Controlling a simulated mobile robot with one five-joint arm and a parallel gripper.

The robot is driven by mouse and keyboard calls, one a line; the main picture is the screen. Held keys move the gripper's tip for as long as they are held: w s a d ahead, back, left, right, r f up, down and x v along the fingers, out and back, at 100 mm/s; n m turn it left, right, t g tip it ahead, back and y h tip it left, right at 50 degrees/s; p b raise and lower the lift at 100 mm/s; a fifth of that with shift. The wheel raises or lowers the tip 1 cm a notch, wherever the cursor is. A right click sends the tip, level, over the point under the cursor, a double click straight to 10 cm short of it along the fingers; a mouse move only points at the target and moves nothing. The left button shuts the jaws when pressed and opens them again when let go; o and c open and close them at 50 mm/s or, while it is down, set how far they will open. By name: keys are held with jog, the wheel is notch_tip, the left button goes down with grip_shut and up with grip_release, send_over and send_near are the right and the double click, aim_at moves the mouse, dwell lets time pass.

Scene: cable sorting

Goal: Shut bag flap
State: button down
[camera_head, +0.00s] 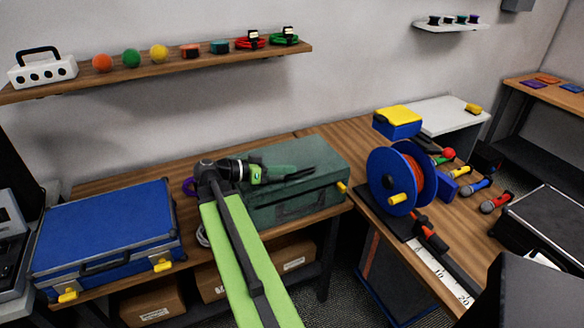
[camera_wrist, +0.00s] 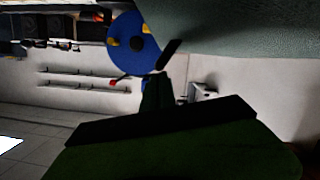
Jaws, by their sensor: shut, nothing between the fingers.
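The dark green bag (camera_head: 330,160) stands on the wooden bench in the middle of the head view. Its top looks flat and covered, and a darker handle or strap shape shows on its front face. My gripper (camera_head: 308,172) is shut and empty, lying low over the top of the bag and pointing right. I cannot tell whether it touches the bag. In the wrist view, the gripper (camera_wrist: 170,54) shows beside a green-grey surface of the bag (camera_wrist: 240,25) at the upper right. My arm hides the bag's left front part.
A blue case (camera_head: 105,228) lies left of the bag. A blue cable reel (camera_head: 390,182) stands close on the right, with a yellow-topped blue box (camera_head: 397,122) behind. A wall shelf (camera_head: 210,62) with small items runs above. Cardboard boxes (camera_head: 150,305) sit below the bench.

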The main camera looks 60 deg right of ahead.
jog(key=shift+s+f, duration=0.25)
jog(key=shift+s, duration=0.1)
jog(key=shift+y, duration=0.3)
jog(key=shift+d+r, duration=0.1)
jog(key=shift+r, duration=0.05)
jog(key=r+p, duration=0.5)
jog(key=shift+w+d+r, duration=0.1)
jog(key=shift+w+d, duration=0.15)
jog(key=shift+w, duration=0.15)
jog(key=f+p+v, duration=0.1)
jog(key=v, duration=0.9)
jog(key=shift+a, duration=0.15)
jog(key=shift+f, duration=0.1)
